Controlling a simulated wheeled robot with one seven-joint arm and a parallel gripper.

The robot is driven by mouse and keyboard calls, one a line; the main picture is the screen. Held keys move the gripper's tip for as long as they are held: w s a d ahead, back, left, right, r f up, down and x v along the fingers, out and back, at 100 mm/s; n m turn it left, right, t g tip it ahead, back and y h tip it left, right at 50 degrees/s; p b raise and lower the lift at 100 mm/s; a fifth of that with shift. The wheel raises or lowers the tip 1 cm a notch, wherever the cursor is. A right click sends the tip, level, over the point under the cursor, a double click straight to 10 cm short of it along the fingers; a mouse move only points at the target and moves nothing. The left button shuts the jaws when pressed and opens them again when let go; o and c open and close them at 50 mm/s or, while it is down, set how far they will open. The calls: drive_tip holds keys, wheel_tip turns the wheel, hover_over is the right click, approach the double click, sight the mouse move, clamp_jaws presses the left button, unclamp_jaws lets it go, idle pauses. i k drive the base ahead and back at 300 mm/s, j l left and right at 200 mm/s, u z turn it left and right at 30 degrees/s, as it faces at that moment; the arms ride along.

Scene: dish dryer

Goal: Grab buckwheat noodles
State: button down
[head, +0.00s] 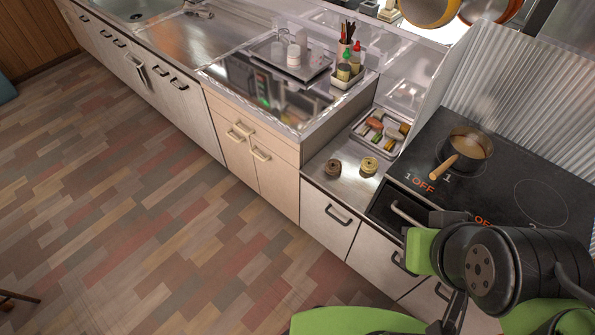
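Two small round bundles stand apart on the short steel counter left of the stove. The dark brown bundle (333,167), which looks like the buckwheat noodles, is on the left. A pale yellow bundle (368,166) is to its right. My green and black arm fills the bottom right corner, to the right of and nearer than both bundles. It is clear of them. My gripper's fingers cannot be made out among the arm parts, so I cannot tell whether it is open or shut.
A tray of colourful food pieces (380,130) sits behind the bundles. The black stove (510,185) on the right holds a pot (470,143) with a wooden handle. A raised glossy counter (240,95) stands to the left. The plank floor (150,200) in front is clear.

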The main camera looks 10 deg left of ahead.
sight(333, 166)
drive_tip(key=i+j+u, duration=0.1)
drive_tip(key=u, duration=0.3)
drive_tip(key=i+u, duration=0.15)
drive_tip(key=u, duration=0.3)
drive_tip(key=i+u, duration=0.15)
drive_tip(key=u, duration=0.25)
drive_tip(key=i+u, duration=0.15)
drive_tip(key=u, duration=0.25)
